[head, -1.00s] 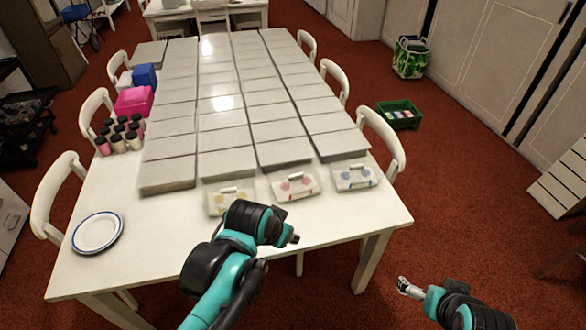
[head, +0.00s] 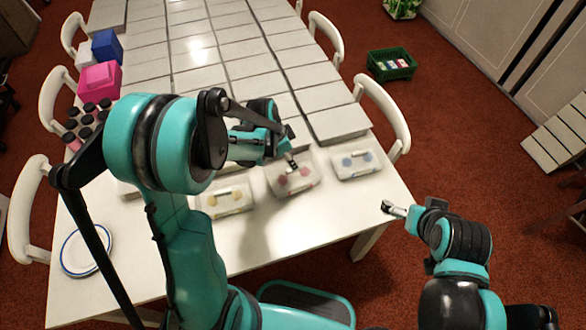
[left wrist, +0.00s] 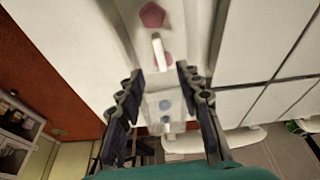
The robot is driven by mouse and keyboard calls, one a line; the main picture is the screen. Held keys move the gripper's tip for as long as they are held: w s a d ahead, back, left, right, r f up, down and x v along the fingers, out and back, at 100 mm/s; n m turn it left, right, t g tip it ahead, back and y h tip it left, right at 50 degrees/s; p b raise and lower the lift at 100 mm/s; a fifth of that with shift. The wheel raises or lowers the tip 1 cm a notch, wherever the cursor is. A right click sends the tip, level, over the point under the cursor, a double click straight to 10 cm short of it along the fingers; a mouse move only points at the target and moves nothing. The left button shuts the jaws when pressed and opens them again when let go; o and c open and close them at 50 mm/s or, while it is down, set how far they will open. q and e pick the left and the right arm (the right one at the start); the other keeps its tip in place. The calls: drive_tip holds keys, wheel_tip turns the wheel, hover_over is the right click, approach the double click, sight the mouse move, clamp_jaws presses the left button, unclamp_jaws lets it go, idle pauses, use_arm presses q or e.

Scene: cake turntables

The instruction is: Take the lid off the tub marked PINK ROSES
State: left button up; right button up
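The tub with pink marks (head: 291,181) is the middle of three lidded tubs near the table's front edge; its lettering is too small to read. Its lid carries a pale upright handle, clear in the left wrist view (left wrist: 158,52). My left gripper (head: 293,162) is above this tub, covering part of its lid in the head view. In the left wrist view the fingers (left wrist: 158,78) are spread and empty, with the handle just beyond the gap between them. My right gripper (head: 392,208) is off the table's right front side, apart from everything; its finger state is unclear.
A tub with yellow marks (head: 225,199) stands left and one with blue marks (head: 357,161) right, both close by. Grey panels (head: 336,121) cover the table behind. A plate (head: 87,249) lies at the left front. Chairs (head: 382,112) line the sides.

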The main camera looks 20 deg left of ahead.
use_arm(q)
drive_tip(key=x, duration=0.2)
drive_tip(key=b+x, duration=0.2)
drive_tip(key=x, duration=0.1)
drive_tip(key=shift+a+f, duration=0.25)
drive_tip(key=shift+f, duration=0.15)
drive_tip(key=shift+s, duration=0.1)
drive_tip(key=shift+c, duration=0.6)
clamp_jaws()
